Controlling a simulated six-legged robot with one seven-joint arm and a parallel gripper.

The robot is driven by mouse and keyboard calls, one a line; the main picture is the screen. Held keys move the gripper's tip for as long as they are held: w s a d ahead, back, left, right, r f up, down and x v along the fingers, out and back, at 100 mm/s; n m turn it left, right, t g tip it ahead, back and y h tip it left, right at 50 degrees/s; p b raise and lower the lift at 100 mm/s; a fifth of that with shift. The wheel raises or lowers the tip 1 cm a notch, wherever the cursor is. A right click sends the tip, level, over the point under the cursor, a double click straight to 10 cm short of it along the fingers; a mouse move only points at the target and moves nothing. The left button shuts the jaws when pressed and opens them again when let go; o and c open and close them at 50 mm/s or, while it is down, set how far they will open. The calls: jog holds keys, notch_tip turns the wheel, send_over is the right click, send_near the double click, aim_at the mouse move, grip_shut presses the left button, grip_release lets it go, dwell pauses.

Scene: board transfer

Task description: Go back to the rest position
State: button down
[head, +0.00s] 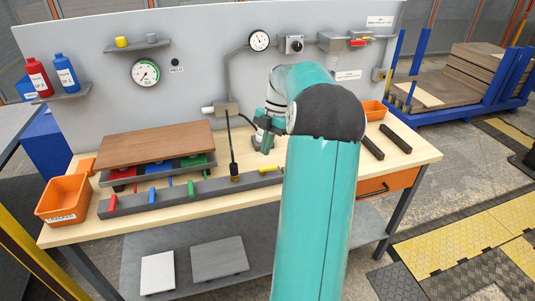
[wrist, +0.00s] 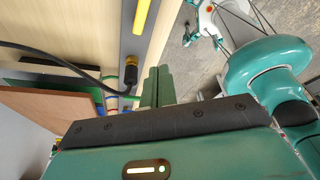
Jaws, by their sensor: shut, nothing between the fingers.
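My gripper (wrist: 157,86) has its two green fingers together with nothing between them, in the wrist view. In the head view its body (head: 264,138) is above the workbench, partly hidden behind my teal arm. A brown board (head: 150,143) is at the left of the bench, over a dark tray with red, blue and green parts (head: 158,170). The board also shows at the left of the wrist view (wrist: 45,108). A black cable with a brass-coloured plug (head: 234,177) stands near the middle, apart from my gripper as far as I can see.
A grey rail (head: 190,192) with coloured handles runs along the bench front. An orange bin (head: 65,200) is at its left end. Two dark bars (head: 396,138) lie at the right. A grey back panel (head: 205,60) carries gauges and a switch. Board stacks (head: 450,80) stand beyond, right.

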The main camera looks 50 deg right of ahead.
jog(key=shift+w, duration=0.1)
dwell(0.4)
jog(key=w+a+r+m+h, duration=0.1)
jog(key=a+r+m+h, duration=0.2)
jog(key=a, duration=0.8)
jog(key=w+a+r+m+h, duration=0.1)
jog(key=a+r+m, duration=0.35)
jog(key=a, duration=0.75)
jog(key=s+a+m+t, duration=0.5)
jog(key=s+a+m, duration=0.4)
jog(key=s+a, duration=0.4)
jog(key=a, duration=0.5)
jog(key=shift+s, duration=0.2)
jog(key=shift+m, duration=0.25)
